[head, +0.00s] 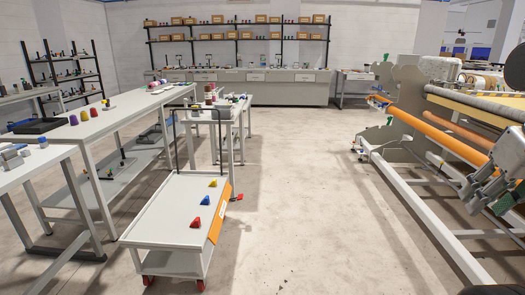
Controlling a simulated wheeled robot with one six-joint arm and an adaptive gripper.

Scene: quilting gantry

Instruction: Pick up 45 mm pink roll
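I cannot make out a roll that is clearly the 45 mm pink one. Small pinkish-red items (209,100) stand on the farther white table at the centre left, too small to tell their kind or size. A long orange roll (430,128) lies along the machine frame at the right; it is not pink.
A white cart (160,222) in front carries yellow, blue and red pieces. A long white table (128,113) at the left holds coloured cones. The quilting gantry (405,90) fills the right. Shelves with boxes (262,19) line the back. The middle floor is clear.

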